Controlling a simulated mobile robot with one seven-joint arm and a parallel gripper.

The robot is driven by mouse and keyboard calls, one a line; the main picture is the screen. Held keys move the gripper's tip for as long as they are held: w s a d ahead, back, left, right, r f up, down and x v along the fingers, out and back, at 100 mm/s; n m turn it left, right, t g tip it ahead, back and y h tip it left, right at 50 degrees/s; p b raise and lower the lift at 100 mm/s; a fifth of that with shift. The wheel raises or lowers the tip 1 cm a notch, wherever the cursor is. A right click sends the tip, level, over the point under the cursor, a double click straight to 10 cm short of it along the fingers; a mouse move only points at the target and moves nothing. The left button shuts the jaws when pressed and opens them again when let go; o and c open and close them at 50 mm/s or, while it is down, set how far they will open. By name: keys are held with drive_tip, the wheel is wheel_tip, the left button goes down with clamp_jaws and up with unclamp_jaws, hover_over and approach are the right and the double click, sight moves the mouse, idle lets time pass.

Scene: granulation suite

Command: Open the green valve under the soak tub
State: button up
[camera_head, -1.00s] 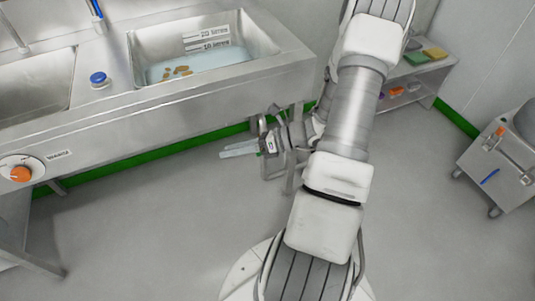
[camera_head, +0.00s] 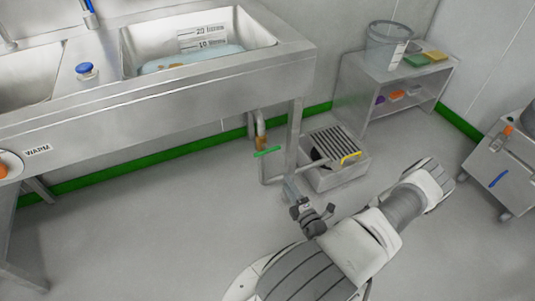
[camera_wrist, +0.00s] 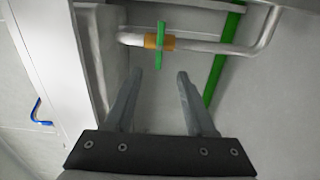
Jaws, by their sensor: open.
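The green valve handle (camera_head: 268,152) sits on a brass valve body (camera_head: 261,142) in the drain pipe (camera_head: 258,122) under the soak tub (camera_head: 192,47). In the wrist view the green handle (camera_wrist: 161,45) lies across the brass body (camera_wrist: 152,41), crosswise to the pipe (camera_wrist: 205,46). My gripper (camera_head: 291,189) is below the valve in the head view, near the tub's leg. In the wrist view its two fingers (camera_wrist: 168,75) are open and empty. The handle is beyond the fingertips, apart from them.
A floor drain box with a grate (camera_head: 334,150) and yellow handle stands right of the tub's leg (camera_head: 293,135). A shelf unit (camera_head: 369,76) with a clear bucket (camera_head: 384,47) is behind it. A steel cart (camera_head: 500,172) is at right. Floor at left is clear.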

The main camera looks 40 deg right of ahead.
sight(268, 152)
drive_tip(key=shift+b+x, duration=2.4)
drive_tip(key=shift+x, duration=6.2)
drive_tip(key=shift+a+r, duration=0.1)
drive_tip(key=shift+a, duration=0.05)
drive_tip(key=shift+c, duration=0.2)
clamp_jaws()
